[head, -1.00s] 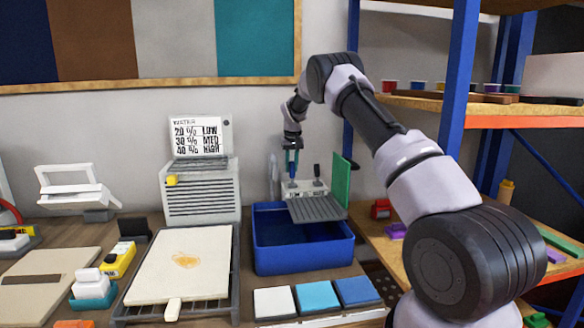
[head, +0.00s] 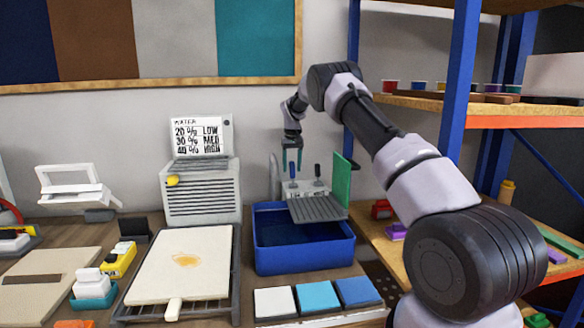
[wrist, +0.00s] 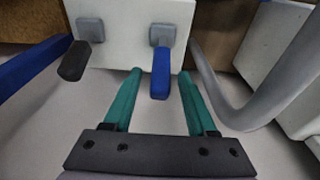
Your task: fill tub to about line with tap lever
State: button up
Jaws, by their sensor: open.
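The blue tub (head: 303,262) stands on the table under a grey ribbed tray (head: 318,209). Its inside is dark blue; I cannot make out a line or the water level. Behind it a white tap box (head: 308,188) carries a blue lever (head: 292,171) and a black lever (head: 318,171). In the wrist view the blue lever (wrist: 160,75) lies between the green fingers of my gripper (wrist: 160,90), with gaps at both sides; the black lever (wrist: 74,61) is left of them. In the head view my gripper (head: 292,162) is open above the box.
A grey curved pipe (wrist: 232,95) is close to the right finger. A green panel (head: 342,180) stands right of the tap box. A sign (head: 198,137) lists water 20% low, 30% med, 40% high. White and blue tiles (head: 316,297) lie before the tub.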

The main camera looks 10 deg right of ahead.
aim_at(293, 171)
notch_tip(293, 171, up, 10)
jog(key=s, duration=0.1)
jog(key=shift+s+r, duration=0.25)
jog(key=shift+s, duration=0.05)
jog(key=s+d+r+m+t+y, duration=0.1)
jog(key=s+d+r, duration=0.2)
jog(key=s+r, duration=0.75)
jog(key=s+d+r+m+t+y, duration=0.1)
jog(key=s+d+r, duration=0.1)
jog(key=s+r, duration=0.9)
jog(key=s+f+m+t, duration=0.1)
jog(key=s+f, duration=0.2)
jog(key=s, duration=1.2)
jog(key=s+f+m+t, duration=0.1)
jog(key=s+f+t, duration=0.1)
jog(key=s, duration=1.4)
jog(key=shift+s+d+f, duration=0.15)
jog(key=shift+d+f, duration=0.25)
jog(key=shift+f, duration=0.45)
